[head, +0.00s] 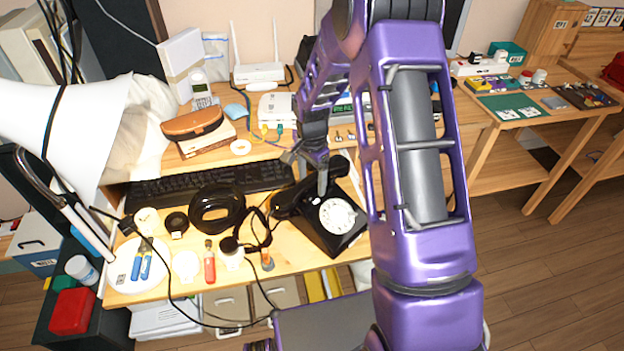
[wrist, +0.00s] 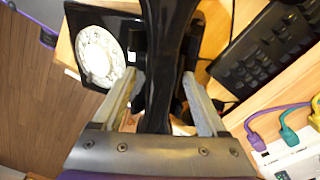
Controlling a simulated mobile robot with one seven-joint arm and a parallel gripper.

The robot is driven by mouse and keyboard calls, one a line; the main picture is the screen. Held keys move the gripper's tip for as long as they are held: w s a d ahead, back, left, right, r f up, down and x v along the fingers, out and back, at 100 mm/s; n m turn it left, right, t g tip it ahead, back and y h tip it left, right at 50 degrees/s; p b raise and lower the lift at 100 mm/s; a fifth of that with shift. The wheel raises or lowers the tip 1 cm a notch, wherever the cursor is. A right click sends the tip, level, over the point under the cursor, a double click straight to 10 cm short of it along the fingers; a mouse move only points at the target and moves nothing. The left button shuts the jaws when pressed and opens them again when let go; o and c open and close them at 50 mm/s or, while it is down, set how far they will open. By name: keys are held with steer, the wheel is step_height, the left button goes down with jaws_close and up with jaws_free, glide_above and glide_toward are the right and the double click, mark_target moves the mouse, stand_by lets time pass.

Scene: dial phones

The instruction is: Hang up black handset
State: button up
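The black dial phone (head: 346,237) stands on the desk's front right, its white round dial (head: 337,215) facing up. The dial (wrist: 98,57) is left of my fingers in the wrist view. The black handset (head: 290,203) lies slantwise along the phone's back left side in the head view. Whether it rests in the cradle or just above it is unclear. My gripper (head: 323,185) reaches down onto the handset's middle. In the wrist view, the handset (wrist: 167,30) runs between my two fingers (wrist: 164,78), which close in on its handle from both sides.
A black keyboard (head: 205,185) lies behind and left of the phone. A white box with coloured plugs (wrist: 285,155) is near my gripper. A lamp (head: 60,120) stands far left.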

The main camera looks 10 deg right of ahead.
step_height(320, 180, up, 17)
steer(key=p, duration=0.2)
steer(key=shift+r, duration=0.2)
stand_by(0.6)
